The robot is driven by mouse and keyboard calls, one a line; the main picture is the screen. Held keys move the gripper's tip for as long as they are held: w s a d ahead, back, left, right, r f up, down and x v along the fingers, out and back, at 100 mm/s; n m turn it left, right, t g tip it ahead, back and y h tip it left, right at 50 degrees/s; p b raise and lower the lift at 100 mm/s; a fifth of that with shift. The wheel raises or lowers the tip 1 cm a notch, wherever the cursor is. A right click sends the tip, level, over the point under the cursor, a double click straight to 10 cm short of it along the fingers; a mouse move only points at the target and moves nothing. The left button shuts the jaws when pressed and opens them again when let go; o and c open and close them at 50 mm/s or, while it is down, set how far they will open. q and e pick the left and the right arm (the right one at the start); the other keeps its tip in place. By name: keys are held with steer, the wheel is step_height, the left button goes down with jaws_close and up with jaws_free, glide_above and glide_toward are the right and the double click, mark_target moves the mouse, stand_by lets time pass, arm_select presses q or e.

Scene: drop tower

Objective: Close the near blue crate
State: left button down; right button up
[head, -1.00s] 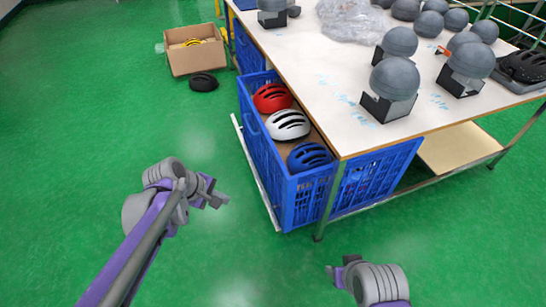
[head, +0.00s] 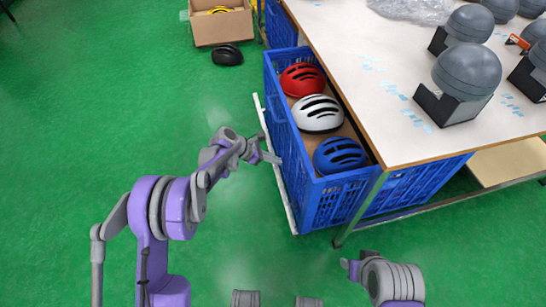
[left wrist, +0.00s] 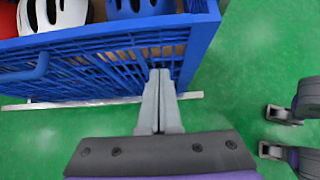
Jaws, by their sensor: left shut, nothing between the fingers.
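The near blue crate (head: 291,170) is pulled out from under the white table. It holds a red helmet (head: 302,79), a white helmet (head: 317,114) and a blue helmet (head: 339,155). My left gripper (head: 277,158) is shut and empty, close to the crate's outer side wall. In the left wrist view its fingertips (left wrist: 160,75) overlap the crate's slatted wall (left wrist: 110,58); I cannot tell whether they touch. My right gripper (head: 348,267) is at the bottom, in front of the crate's near end, and its jaw state does not show clearly.
The white table (head: 400,110) stands at right, with grey head forms (head: 465,80) on it. A pale rail (head: 275,165) runs along the crate's base. A cardboard box (head: 222,28) and a black helmet (head: 227,55) are on the floor behind. Green floor at left is clear.

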mark_target(303, 164)
arm_select(q)
steer(key=w+d+f, duration=0.1)
steer(key=d, duration=0.1)
steer(key=d+f+b, duration=0.1)
steer(key=d, duration=0.2)
steer(key=w+d+f, duration=0.1)
steer(key=d+f, duration=0.1)
steer(key=shift+w+d, duration=0.3)
steer(key=shift+d, duration=0.1)
arm_select(e)
steer(key=shift+x, duration=0.95)
steer(key=shift+s, duration=0.15)
